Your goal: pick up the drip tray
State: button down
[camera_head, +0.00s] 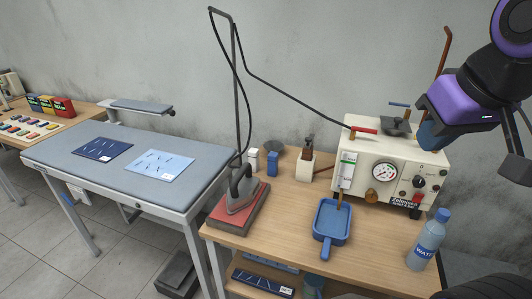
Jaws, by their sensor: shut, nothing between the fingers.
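The blue drip tray (346,239) sits on the wooden table. It is a shallow rectangular pan with a short handle pointing toward the front edge. It stands in front of the cream steam boiler (395,160), below a copper-coloured spout that reaches down to its back rim. My gripper (428,134) is at the upper right, in front of the boiler's upper right part. It is shut and empty, above and to the right of the tray and well apart from it.
A water bottle (427,240) stands right of the tray. An iron (240,188) rests on a red pad to the left, its cord hanging from a tall pole. Small containers stand behind. A grey ironing board (200,157) is further left.

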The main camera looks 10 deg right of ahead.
aim_at(331, 226)
jog(key=k+l+u, duration=0.2)
jog(key=l, duration=0.2)
jog(key=l+u, duration=0.2)
jog(key=l, duration=0.2)
jog(key=k+l+u, duration=0.2)
jog(key=l, duration=0.15)
jog(key=l+u, duration=0.15)
jog(key=l, duration=0.2)
jog(key=k, duration=0.05)
